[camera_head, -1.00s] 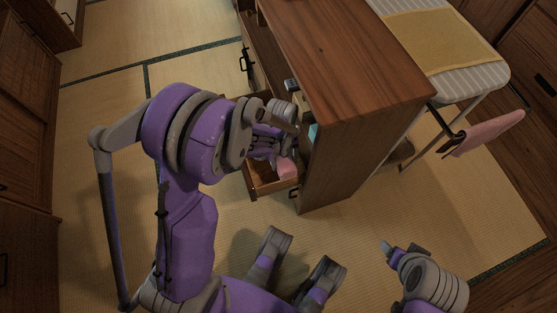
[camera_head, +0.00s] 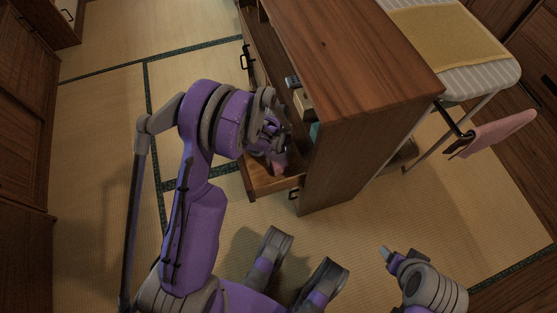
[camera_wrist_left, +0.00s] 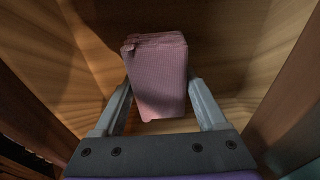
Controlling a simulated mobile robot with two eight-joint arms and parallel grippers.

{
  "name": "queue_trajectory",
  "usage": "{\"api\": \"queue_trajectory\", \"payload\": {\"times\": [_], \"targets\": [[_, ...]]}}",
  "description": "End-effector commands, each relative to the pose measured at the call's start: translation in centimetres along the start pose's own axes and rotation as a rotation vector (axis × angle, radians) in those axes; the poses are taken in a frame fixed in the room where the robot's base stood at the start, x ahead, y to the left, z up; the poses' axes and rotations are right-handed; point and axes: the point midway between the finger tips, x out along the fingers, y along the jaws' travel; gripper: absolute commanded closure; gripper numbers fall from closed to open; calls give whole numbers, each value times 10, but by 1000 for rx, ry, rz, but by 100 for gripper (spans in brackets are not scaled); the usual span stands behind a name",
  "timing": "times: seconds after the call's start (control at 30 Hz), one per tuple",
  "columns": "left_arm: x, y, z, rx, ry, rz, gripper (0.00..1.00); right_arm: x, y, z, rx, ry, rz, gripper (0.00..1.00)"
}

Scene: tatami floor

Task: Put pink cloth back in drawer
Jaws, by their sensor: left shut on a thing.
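The folded pink cloth (camera_wrist_left: 158,78) is between the two grey fingers of my left gripper (camera_wrist_left: 163,105) in the left wrist view. The wooden drawer's walls and floor surround it there. In the head view the cloth (camera_head: 280,165) shows as a small pink patch over the open low drawer (camera_head: 272,184) of the wooden cabinet (camera_head: 345,65). My left gripper (camera_head: 274,145) is shut on it and reaches down into this drawer. Whether the cloth touches the drawer floor is unclear. My right gripper (camera_head: 387,254) shows only in part at the lower right, away from the cabinet.
Another pink cloth (camera_head: 500,132) hangs from a dark bar on the ironing board (camera_head: 470,80) at right. An upper drawer (camera_head: 262,45) is open too, with small items beside my left wrist. Tatami floor (camera_head: 100,170) is clear at left.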

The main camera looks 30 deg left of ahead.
Motion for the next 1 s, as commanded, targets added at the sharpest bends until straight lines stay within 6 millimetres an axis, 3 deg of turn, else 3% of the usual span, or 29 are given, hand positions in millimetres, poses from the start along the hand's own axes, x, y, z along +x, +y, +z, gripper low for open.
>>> {"api": "queue_trajectory", "payload": {"times": [0.13, 0.5, 0.53, 0.6, 0.67, 1.0], "targets": [[22, 0, 4, 0, 0, 0, 86, 8, 0, 2, 0, -2, 0, 30], [26, 0, 4, 0, 0, 0, 86, 11, 0, 2, 0, -3, 0, 30], [25, 0, 4, 0, 0, 0, 22, 10, 0, 2, 0, -3, 0, 30], [25, 0, 4, 0, 0, 0, 10, 10, 0, 2, 0, -3, 0, 30], [25, 0, 4, 0, 0, 0, 0, 10, 0, 2, 0, -2, 0, 30], [18, 0, 3, 0, 0, 0, 0, 4, 0, 1, 0, -1, 0, 30]]}}
